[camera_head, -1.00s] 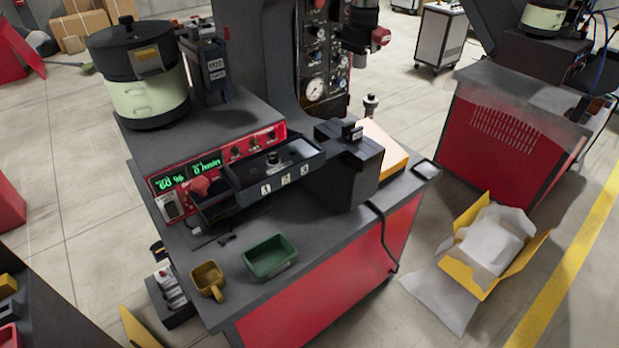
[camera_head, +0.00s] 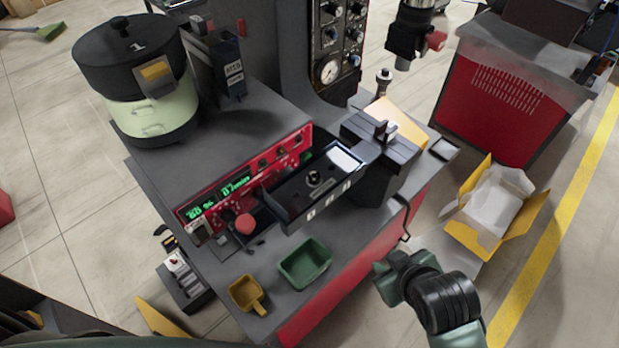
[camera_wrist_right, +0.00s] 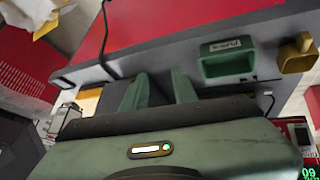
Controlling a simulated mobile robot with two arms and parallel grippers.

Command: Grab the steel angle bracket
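I cannot make out the steel angle bracket for certain. A small grey upright piece (camera_head: 383,130) sits on top of the dark block-like fixture (camera_head: 378,172) at the bench's right end, but its shape is too small to tell. My right gripper (camera_head: 385,282) is off the bench's right front side in the head view, apart from everything there. In the right wrist view its two green fingers (camera_wrist_right: 160,88) stand apart with nothing between them. My left gripper is out of view.
A green bin (camera_head: 306,262) and a yellow scoop-like cup (camera_head: 246,293) stand at the bench's front. Behind them are a dark numbered tray (camera_head: 290,205), a red control panel (camera_head: 235,184) and a bowl feeder (camera_head: 140,75). An open yellow box (camera_head: 480,228) lies on the floor.

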